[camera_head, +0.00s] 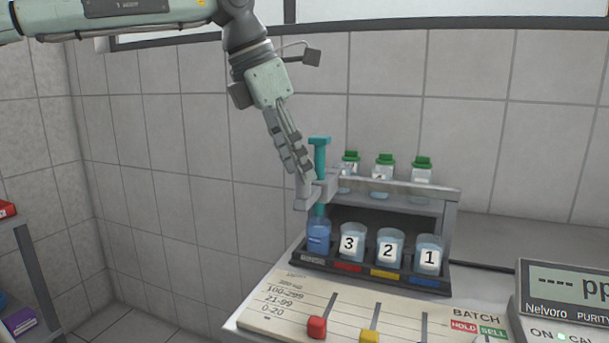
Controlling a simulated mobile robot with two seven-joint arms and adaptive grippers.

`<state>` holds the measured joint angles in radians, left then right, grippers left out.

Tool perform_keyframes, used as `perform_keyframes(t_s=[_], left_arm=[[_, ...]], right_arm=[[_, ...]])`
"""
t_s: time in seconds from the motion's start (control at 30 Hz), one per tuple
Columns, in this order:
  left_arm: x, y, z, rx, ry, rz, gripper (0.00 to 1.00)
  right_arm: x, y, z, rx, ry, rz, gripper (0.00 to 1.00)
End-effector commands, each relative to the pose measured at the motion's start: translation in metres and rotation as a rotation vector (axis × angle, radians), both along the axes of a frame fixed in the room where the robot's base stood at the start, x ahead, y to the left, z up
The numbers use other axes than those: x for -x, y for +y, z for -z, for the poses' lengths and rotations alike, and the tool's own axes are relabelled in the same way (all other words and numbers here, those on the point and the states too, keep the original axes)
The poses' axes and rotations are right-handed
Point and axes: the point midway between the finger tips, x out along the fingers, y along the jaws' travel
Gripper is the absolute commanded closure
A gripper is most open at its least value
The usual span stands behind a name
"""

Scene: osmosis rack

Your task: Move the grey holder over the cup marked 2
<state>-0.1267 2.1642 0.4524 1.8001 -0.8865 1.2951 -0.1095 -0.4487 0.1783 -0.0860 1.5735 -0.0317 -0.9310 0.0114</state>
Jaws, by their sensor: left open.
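The grey holder (303,202) sits at the left end of the rack's rail and carries a teal probe (320,157) upright. The probe's lower end points down at the blue rinse cup (318,236); I cannot tell how deep it reaches. The cup marked 2 (389,249) stands to the right, between the cup marked 3 (352,244) and the cup marked 1 (428,255). My left gripper (304,172) is open and points down just above the holder, left of the probe. Whether its fingers touch the holder is unclear. My right gripper is not in view.
The grey rail (400,187) runs right from the holder above the cups. Several green-capped bottles stand behind it; one is here (421,170). A panel with sliders (317,326) lies in front, and a purity meter (567,300) stands at the right. A tiled wall is behind.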

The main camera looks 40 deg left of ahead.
Motion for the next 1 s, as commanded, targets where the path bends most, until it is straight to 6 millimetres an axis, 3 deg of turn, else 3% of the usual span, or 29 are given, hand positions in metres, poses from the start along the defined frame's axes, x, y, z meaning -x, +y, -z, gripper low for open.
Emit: perform_keyframes(t_s=[0.2, 0.53, 0.87, 1.0], left_arm=[[-0.008, -0.005, 0.024, 0.001, 0.002, 0.0, 0.58], [-0.01, -0.006, 0.028, 0.002, -0.001, -0.001, 0.58], [-0.01, -0.006, 0.028, 0.002, -0.001, -0.001, 0.97], [-0.01, -0.006, 0.028, 0.002, -0.001, -0.001, 1.0]], right_arm=[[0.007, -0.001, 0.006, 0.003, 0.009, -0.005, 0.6], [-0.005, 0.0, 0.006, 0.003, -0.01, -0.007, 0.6], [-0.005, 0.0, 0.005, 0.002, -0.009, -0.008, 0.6], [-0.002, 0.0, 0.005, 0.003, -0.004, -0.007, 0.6]])
